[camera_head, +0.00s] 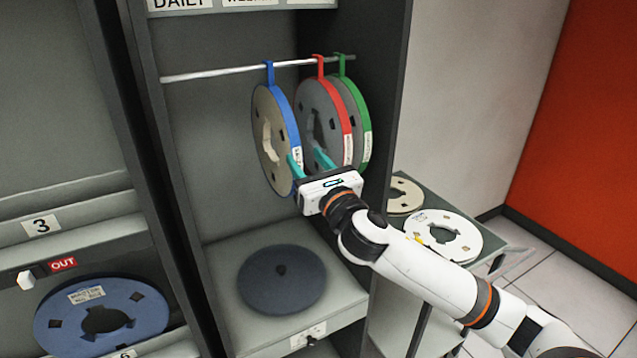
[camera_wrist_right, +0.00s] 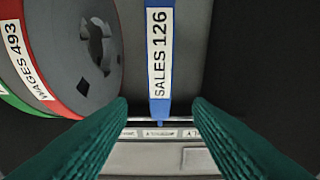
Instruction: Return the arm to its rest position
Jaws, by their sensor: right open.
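My right gripper (camera_head: 309,160) is open in front of the hanging tape reels, its teal fingers spread. In the right wrist view its fingers (camera_wrist_right: 160,108) stand on either side of the blue strap (camera_wrist_right: 160,50) labelled SALES 126, with a gap on each side. That strap belongs to the blue-banded reel (camera_head: 268,125), which hangs from the metal rail (camera_head: 215,71). My right arm (camera_head: 430,256) reaches in from the lower right, stretched toward the cabinet. My left gripper is not in view.
Red-banded (camera_head: 322,110) and green-banded (camera_head: 358,105) reels hang close beside the blue one. A dark round hub plate (camera_head: 282,280) lies on the shelf below. Pale reels (camera_head: 445,236) lie on a cart at right. A blue reel (camera_head: 102,316) sits at lower left. Cabinet walls flank the rail.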

